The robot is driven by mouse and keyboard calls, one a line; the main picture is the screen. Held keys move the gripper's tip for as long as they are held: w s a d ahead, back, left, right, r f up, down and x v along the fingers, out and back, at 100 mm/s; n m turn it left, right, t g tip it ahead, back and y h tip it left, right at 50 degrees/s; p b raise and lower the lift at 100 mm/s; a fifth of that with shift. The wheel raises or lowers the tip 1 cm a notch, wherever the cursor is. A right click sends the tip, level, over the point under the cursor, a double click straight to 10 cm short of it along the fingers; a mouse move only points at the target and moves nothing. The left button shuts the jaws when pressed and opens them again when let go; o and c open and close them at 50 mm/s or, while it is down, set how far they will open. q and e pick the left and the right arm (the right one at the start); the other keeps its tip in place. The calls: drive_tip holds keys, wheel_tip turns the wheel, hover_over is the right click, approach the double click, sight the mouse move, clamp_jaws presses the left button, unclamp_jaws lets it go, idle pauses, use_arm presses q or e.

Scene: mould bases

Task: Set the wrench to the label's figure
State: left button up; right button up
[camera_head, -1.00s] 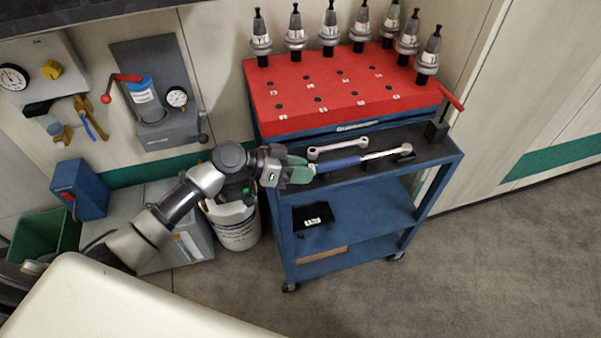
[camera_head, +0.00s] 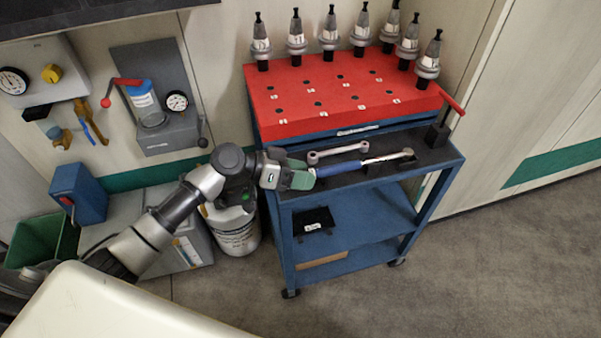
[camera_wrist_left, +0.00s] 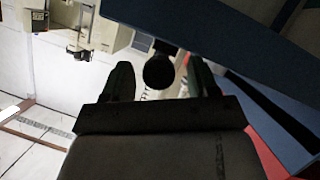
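The torque wrench with a blue grip and metal shaft (camera_head: 346,165) lies along the dark top shelf of the blue trolley, its head to the right. My left gripper (camera_head: 302,178) is at the left end of its grip. In the left wrist view, a dark round end (camera_wrist_left: 160,72), apparently the wrench's handle end, sits between the two fingers of the left gripper (camera_wrist_left: 160,85), with gaps on both sides. The gripper is open. A black case with a small white label (camera_head: 313,226) is on the middle shelf; its writing is too small to read. My right gripper is not in view.
A grey double-ended spanner (camera_head: 338,152) lies just behind the wrench. A red block with holes (camera_head: 340,92) rises behind, with several tool holders standing at its far edges. A red-handled lever on a black block (camera_head: 438,133) stands at the shelf's right end. A white bucket (camera_head: 236,236) stands left of the trolley.

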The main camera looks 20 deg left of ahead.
use_arm(q)
drive_tip(key=v, duration=1.1)
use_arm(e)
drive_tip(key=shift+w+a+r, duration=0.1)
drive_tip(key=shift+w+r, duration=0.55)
use_arm(q)
drive_tip(key=shift+d, duration=0.1)
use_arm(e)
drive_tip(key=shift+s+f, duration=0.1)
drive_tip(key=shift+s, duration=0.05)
